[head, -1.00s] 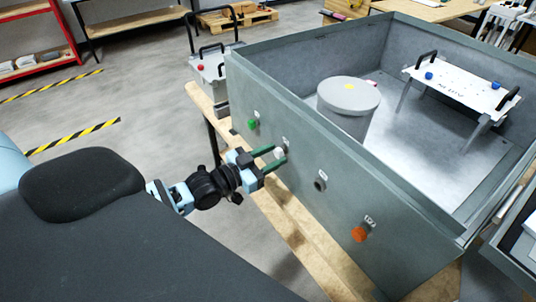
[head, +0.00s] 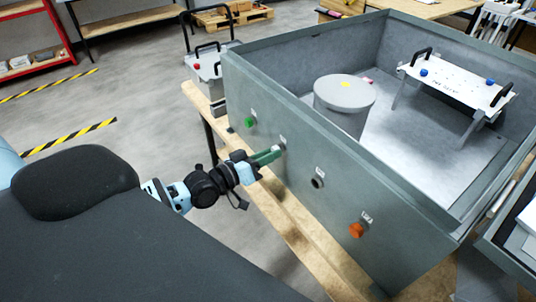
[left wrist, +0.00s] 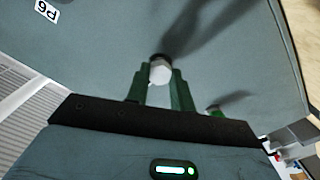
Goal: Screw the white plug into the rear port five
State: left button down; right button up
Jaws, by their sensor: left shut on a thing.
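The white plug (left wrist: 160,72) is between the green fingertips of my left gripper (left wrist: 160,82), which is shut on it. In the left wrist view, the plug is at a dark round port in the grey wall; how deep it sits cannot be told. In the head view, my left gripper (head: 272,154) reaches the outer wall of the large grey metal box (head: 335,215), between a green plug (head: 248,122) and an open port (head: 318,182). The plug is hidden there by the fingers. My right gripper is not in view.
An orange plug (head: 357,230) sits farther right on the same wall. A grey cylinder (head: 344,97) and a white plate with black handles (head: 458,85) are inside the box. The box stands on a wooden bench (head: 288,228); floor to the left is clear.

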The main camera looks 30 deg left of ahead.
pick_arm(q)
jog(key=m+p, duration=0.2)
jog(key=m, duration=2.2)
jog(key=shift+w+r, duration=0.1)
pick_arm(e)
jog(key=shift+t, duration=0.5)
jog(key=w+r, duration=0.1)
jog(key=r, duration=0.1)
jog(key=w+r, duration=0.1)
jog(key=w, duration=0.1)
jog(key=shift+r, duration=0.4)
pick_arm(q)
jog(key=c, duration=1.3)
grip_release()
jog(key=shift+c, duration=0.2)
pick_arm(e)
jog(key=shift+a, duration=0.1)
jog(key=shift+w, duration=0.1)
